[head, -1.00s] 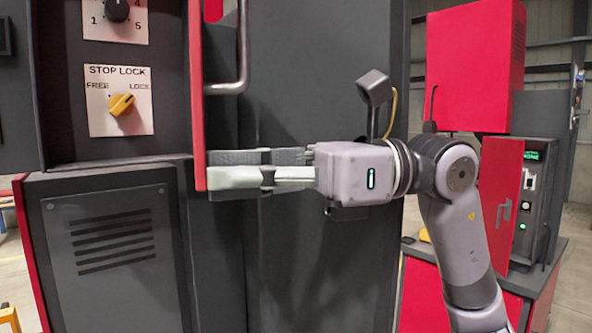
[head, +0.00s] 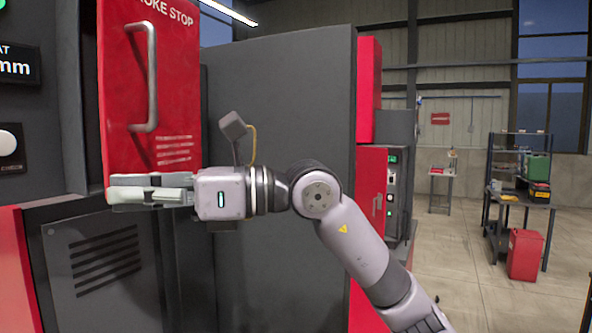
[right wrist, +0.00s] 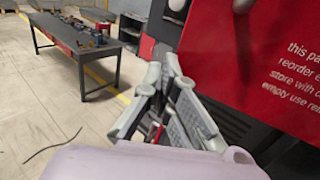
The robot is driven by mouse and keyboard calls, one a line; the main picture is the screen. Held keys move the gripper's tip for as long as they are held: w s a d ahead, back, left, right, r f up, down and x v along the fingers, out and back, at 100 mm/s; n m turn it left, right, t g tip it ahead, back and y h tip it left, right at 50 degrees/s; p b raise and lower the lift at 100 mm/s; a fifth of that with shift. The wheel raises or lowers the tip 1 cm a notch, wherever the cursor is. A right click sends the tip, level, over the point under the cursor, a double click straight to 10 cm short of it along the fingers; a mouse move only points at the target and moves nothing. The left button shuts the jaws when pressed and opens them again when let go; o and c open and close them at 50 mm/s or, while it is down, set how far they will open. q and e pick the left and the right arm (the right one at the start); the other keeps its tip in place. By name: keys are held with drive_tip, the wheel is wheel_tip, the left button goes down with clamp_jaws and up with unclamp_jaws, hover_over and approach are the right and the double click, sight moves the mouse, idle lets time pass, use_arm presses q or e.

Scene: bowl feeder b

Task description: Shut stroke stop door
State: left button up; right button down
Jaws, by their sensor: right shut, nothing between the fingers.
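The stroke stop door (head: 172,85) is a red panel with a vertical grey bar handle (head: 150,78) on the dark machine in the head view. In the right wrist view the shut fingers (right wrist: 163,75) are beside the red door (right wrist: 255,75), which bears white print. My left gripper is not in view.
A vented dark panel (head: 105,265) lies below the door. A tall dark cabinet side (head: 285,110) stands right of it, behind my right arm. Farther right are a red cabinet (head: 368,190), a shelf bench (head: 520,200) and open floor. A table with parts (right wrist: 85,50) shows in the wrist view.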

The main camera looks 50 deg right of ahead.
drive_tip(key=w, duration=0.1)
drive_tip(key=w+a+p, duration=0.1)
drive_tip(key=w, duration=0.1)
drive_tip(key=w+a, duration=0.1)
drive_tip(key=shift+w, duration=0.35)
idle(0.3)
drive_tip(key=shift+d, duration=0.1)
